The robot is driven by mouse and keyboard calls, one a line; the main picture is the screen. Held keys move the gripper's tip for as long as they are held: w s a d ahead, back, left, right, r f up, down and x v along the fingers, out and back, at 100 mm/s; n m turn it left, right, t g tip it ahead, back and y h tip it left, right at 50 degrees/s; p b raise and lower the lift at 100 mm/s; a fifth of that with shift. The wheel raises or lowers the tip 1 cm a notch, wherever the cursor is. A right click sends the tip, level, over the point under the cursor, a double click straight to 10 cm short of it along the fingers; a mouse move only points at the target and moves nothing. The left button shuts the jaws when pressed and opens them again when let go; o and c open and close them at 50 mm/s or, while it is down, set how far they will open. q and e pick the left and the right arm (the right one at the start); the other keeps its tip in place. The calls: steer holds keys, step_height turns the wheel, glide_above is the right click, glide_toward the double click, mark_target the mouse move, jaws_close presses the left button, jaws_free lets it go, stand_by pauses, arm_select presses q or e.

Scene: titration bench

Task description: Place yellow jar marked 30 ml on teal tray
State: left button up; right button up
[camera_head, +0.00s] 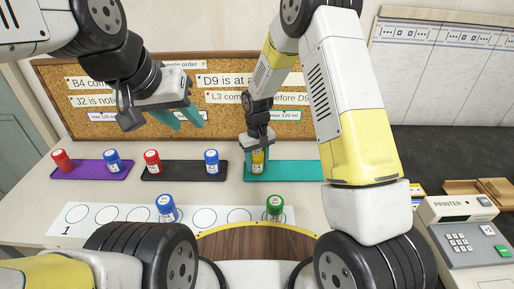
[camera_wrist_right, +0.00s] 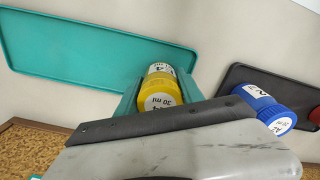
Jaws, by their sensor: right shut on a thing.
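The yellow jar (camera_head: 258,162) is upright between the fingers of my right gripper (camera_head: 258,150), at the left end of the teal tray (camera_head: 295,171). In the right wrist view the jar (camera_wrist_right: 160,92) shows a label reading 30 ml, and the teal tray (camera_wrist_right: 90,38) lies right beside it. My right gripper is shut on the jar; I cannot tell whether its base touches the tray. My left gripper (camera_head: 190,117) is raised in front of the board, its teal fingers apart and empty.
A black tray (camera_head: 184,175) holds a red jar (camera_head: 152,161) and a blue jar (camera_head: 211,161). A purple tray (camera_head: 88,173) holds another red and blue jar. A blue jar (camera_head: 166,208) and a green jar (camera_head: 275,207) stand on the white strip with circles (camera_head: 105,216). A printer (camera_head: 465,228) is at right.

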steer(key=o, duration=1.4)
steer(key=shift+f, duration=0.1)
step_height(320, 180, up, 12)
steer(key=shift+f, duration=0.1)
steer(key=s+d+r+m+t, duration=0.1)
steer(key=s+d+r, duration=0.1)
steer(key=r, duration=0.3)
steer(key=s+d+r, duration=0.2)
steer(key=d+r, duration=0.1)
steer(key=r, duration=0.2)
steer(key=s+d+r+m+t, duration=0.1)
steer(key=s+d+r, duration=0.2)
steer(key=s, duration=0.3)
steer(key=s+d+r+m+t+y, duration=0.1)
steer(key=s+d+r+t, duration=0.1)
steer(key=s, duration=0.4)
steer(key=s+d+r+m+t+y, duration=0.1)
steer(key=s+d+r+t, duration=0.1)
steer(key=s+d+r, duration=0.2)
steer(key=shift+s+r+m, duration=0.2)
steer(key=shift+s+r, duration=0.3)
steer(key=shift+s, duration=0.3)
steer(key=shift+s+r+m, duration=0.2)
steer(key=shift+s+r, duration=0.25)
steer(key=shift+s, duration=0.35)
